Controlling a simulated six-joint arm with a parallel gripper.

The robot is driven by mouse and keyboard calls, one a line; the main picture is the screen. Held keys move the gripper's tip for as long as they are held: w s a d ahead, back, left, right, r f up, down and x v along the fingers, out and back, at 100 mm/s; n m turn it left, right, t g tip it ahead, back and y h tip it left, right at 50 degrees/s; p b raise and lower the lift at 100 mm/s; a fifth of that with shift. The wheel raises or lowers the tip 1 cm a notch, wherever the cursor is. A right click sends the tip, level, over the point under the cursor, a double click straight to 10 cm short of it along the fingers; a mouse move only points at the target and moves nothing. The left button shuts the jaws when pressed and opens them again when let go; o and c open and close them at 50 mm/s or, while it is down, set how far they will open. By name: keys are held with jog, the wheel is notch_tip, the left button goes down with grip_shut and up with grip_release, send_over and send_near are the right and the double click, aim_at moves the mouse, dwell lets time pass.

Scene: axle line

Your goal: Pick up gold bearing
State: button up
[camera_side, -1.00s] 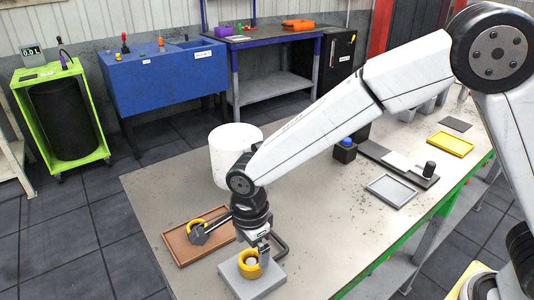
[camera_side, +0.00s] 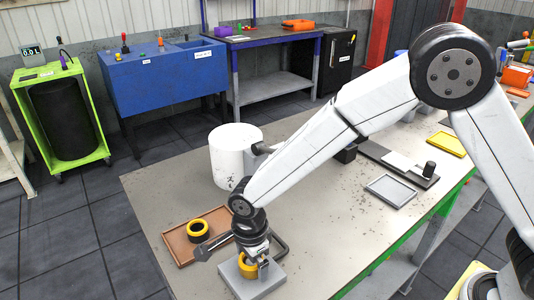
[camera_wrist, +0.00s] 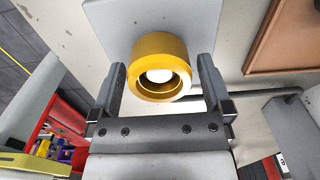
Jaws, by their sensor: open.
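A gold bearing (camera_side: 247,266) sits on the grey square block (camera_side: 270,285), around a pale round post; it also shows in the wrist view (camera_wrist: 150,52). A second gold ring with a dark inside (camera_side: 198,231) lies in the brown tray (camera_side: 180,250). My gripper (camera_wrist: 161,66) is open, with one finger on each side of the bearing on the block. In the side view my gripper (camera_side: 262,266) partly hides the bearing's right side.
A white cylinder (camera_side: 232,152) stands behind my wrist. A grey tray (camera_side: 391,190) and a yellow tray (camera_side: 447,144) lie further right. The middle of the table is mostly clear.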

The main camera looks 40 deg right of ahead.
grip_shut()
dwell(0.3)
jog(key=shift+r, duration=0.1)
jog(key=shift+r, duration=0.6)
notch_tip(320, 180, up, 2)
jog(key=s+d+r, duration=0.6)
jog(key=s+r, duration=0.3)
jog(key=s, duration=0.3)
jog(key=shift+s+r, duration=0.3)
jog(key=shift+r, duration=0.05)
dwell(0.6)
